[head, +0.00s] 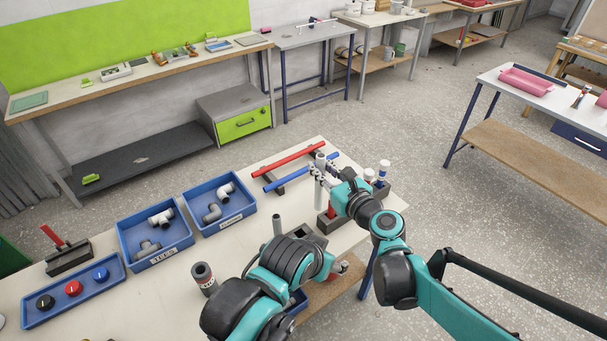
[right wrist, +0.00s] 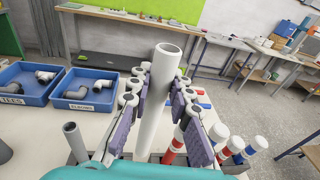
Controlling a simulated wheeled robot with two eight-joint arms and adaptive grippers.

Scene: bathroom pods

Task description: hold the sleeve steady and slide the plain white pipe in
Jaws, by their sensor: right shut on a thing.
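My right gripper (head: 321,172) is shut on a plain, pale white pipe, which stands roughly upright between its fingers. In the right wrist view the pipe (right wrist: 158,95) rises between the two fingers, its open end up; its lower end is hidden. A dark grey sleeve-like cylinder (head: 204,278) with an open top and a small label stands on the bench at left, well apart from the pipe.
Blue bins of fittings (head: 155,238) and a tray of coloured caps (head: 73,287) lie left. A narrow grey tube (head: 277,225) stands near a dark block (head: 305,234). Red (head: 287,159) and blue (head: 301,172) bars lie behind. White-capped, colour-banded pipes (right wrist: 187,138) stand close to the right gripper.

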